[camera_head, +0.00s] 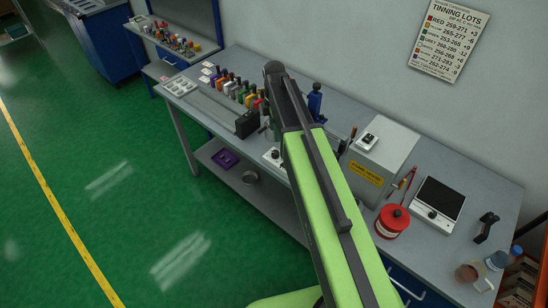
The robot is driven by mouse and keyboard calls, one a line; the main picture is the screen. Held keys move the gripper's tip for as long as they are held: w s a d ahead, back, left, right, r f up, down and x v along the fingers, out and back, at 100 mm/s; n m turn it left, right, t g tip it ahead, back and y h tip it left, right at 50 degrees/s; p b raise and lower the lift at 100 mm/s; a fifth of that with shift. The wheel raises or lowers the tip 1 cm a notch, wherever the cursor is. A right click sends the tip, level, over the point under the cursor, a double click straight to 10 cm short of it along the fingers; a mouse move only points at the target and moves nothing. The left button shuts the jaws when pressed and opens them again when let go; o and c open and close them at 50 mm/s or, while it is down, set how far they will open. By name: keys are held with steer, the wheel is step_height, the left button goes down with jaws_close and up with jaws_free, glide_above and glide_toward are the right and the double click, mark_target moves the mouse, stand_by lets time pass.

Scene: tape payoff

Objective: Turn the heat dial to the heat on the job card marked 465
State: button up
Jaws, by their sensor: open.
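Two small units with a dark knob show on the grey bench: a white box (272,156) beside my arm, partly hidden by it, and a black-topped plate unit (440,197) at the right with a knob (432,214) on its front. I cannot tell which knob is the heat dial, nor read any setting. Small white cards (207,70) lie at the bench's far left end; their marks are too small to read, so I cannot pick out 465. My green and black arm reaches up over the bench. My gripper cannot be made out; it is hidden at the arm's far end.
A wall sign (448,38) headed TINNING LOTS lists colours and number ranges. The green floor (110,200) at left is clear.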

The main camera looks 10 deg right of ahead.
mark_target(275, 152)
steer(key=f+b, duration=0.6)
steer(key=f, duration=0.1)
steer(key=f+b, duration=0.3)
steer(key=f, duration=0.1)
steer(key=shift+s, duration=0.3)
steer(key=shift+r, duration=0.1)
